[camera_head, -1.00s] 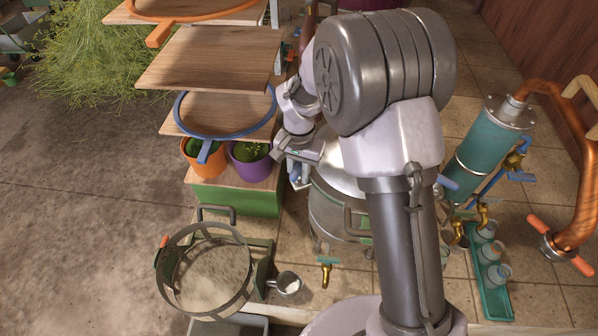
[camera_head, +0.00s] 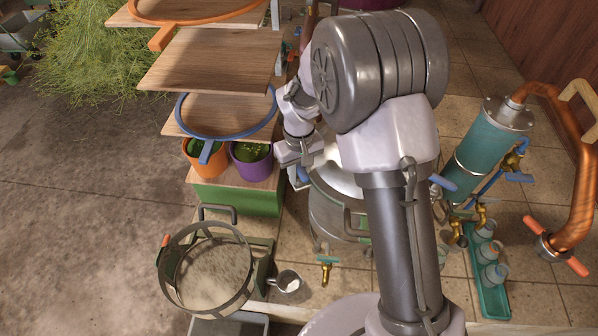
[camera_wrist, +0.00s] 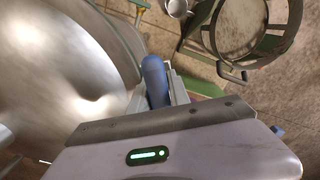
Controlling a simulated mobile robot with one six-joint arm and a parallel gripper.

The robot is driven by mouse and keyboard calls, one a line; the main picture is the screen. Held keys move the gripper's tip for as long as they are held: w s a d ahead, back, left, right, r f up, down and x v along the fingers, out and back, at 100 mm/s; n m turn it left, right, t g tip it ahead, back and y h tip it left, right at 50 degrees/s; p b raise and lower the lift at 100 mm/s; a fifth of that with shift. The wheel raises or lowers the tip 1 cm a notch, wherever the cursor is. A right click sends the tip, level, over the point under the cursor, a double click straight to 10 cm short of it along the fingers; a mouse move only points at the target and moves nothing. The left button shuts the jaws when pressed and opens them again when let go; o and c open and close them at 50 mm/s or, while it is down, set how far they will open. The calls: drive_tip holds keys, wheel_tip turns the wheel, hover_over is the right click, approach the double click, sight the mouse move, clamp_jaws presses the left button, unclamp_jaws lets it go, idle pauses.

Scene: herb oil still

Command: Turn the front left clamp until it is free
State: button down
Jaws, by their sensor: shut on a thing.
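The blue clamp handle (camera_wrist: 155,80) stands up between the two pale fingers of my gripper (camera_wrist: 160,88) in the wrist view, at the rim of the metal still pot (camera_wrist: 60,75). The gripper is shut on the handle. In the head view my gripper (camera_head: 300,166) is at the left side of the pot (camera_head: 328,212), and a small bit of blue shows below it. The clamp's foot is hidden by the gripper. Another blue handle (camera_head: 447,182) shows to the right of my arm.
Wooden shelves (camera_head: 205,60) with a blue hoop (camera_head: 204,150) stand close left of my gripper. A round sieve (camera_head: 170,290) stands front left. A teal condenser (camera_head: 478,160) is on the right.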

drive_tip(key=shift+n, duration=0.5)
drive_tip(key=c, duration=1.2)
unclamp_jaws()
drive_tip(key=shift+a, duration=0.1)
drive_tip(key=shift+c, duration=0.2)
